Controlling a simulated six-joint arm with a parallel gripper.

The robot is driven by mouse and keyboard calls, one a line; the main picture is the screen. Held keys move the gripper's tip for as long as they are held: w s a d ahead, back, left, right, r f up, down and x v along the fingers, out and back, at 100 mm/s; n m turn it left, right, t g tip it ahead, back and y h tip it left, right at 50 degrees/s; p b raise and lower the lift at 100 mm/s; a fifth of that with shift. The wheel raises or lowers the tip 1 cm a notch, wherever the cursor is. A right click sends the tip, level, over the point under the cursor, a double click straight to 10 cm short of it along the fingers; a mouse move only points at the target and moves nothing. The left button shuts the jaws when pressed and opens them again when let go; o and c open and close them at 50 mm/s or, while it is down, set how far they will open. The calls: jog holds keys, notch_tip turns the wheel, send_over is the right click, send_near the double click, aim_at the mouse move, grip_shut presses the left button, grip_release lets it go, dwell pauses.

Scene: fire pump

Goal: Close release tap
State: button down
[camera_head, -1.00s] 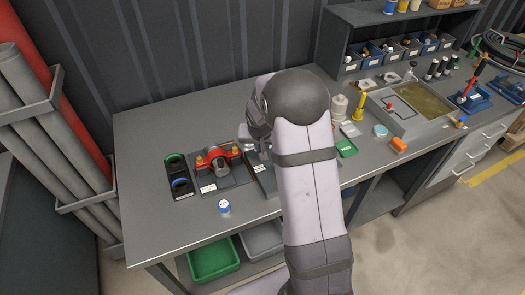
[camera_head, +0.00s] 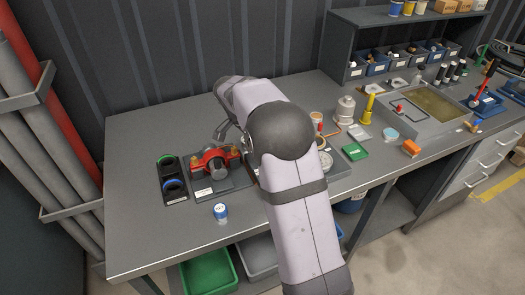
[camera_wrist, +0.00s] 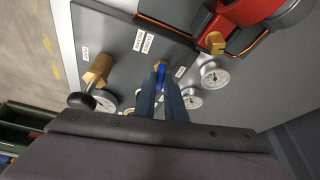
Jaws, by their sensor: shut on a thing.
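In the wrist view, a small brass tap with a blue handle (camera_wrist: 161,74) stands on a grey plate, just beyond my fingertips. In the head view my own arm hides the gripper and the tap.
Around the tap are a brass valve with a black knob (camera_wrist: 97,72), a white gauge (camera_wrist: 214,76) and a red body (camera_wrist: 245,12) with a brass fitting.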

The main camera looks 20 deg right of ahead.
jog(key=shift+w+m+g, duration=0.1)
jog(key=shift+m+g, duration=0.5)
jog(key=shift+m, duration=0.7)
jog(key=c, duration=1.8)
grip_release()
jog(key=shift+b+v, duration=0.4)
jog(key=shift+v, duration=3.3)
jog(key=shift+a+f, duration=0.1)
